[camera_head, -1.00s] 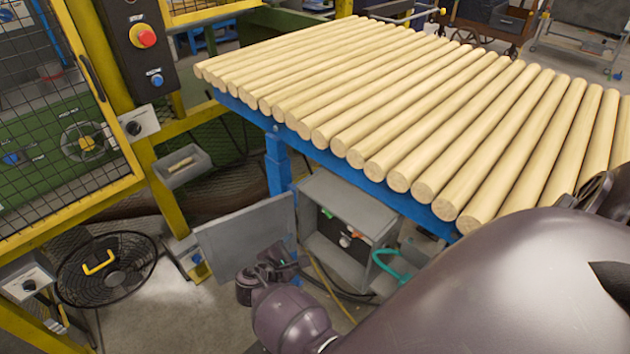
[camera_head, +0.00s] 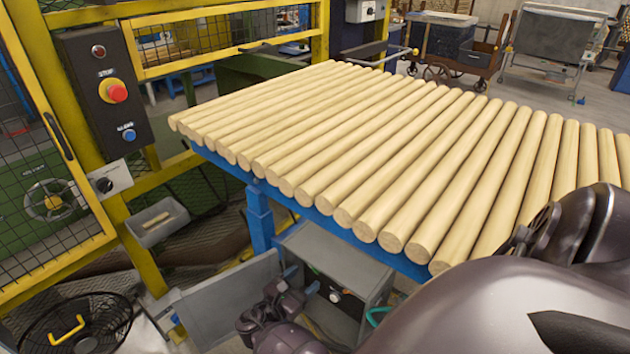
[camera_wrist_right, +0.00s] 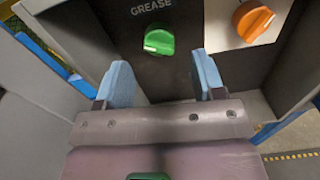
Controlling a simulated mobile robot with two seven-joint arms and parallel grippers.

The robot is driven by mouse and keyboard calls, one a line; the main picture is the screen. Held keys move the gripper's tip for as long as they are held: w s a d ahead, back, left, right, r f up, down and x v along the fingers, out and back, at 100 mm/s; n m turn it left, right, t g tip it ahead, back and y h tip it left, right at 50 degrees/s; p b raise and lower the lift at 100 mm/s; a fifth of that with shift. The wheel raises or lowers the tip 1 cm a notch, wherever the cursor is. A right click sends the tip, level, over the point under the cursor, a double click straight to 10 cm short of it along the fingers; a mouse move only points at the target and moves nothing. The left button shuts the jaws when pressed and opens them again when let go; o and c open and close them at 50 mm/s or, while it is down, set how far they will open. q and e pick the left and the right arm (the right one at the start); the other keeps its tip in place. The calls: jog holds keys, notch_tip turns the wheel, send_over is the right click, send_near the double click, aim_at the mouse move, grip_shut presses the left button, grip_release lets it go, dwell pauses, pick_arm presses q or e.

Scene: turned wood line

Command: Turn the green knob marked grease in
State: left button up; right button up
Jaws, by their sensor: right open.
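The green knob (camera_wrist_right: 159,41) sits on a dark panel under the word GREASE in the right wrist view. Its pale pointer mark lies toward the left. My right gripper (camera_wrist_right: 162,80) is open, with its two blue fingers on either side below the knob and nothing between them. The knob appears just beyond the fingertips, with no visible contact. In the head view my right gripper (camera_head: 301,280) is at the open front of the grey cabinet (camera_head: 345,255) under the log table. My left gripper is not in view.
An orange knob (camera_wrist_right: 252,20) is to the right of the green one on a lighter panel. The cabinet's open door (camera_head: 215,300) stands to the left of my gripper. The blue-framed table of wooden rods (camera_head: 350,150) is above.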

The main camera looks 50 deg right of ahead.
aim_at(313, 270)
jog(key=shift+w+d, duration=0.15)
jog(key=shift+d, duration=1.15)
jog(key=shift+w+d, duration=0.1)
jog(key=shift+d, duration=1.2)
jog(key=c, duration=0.9)
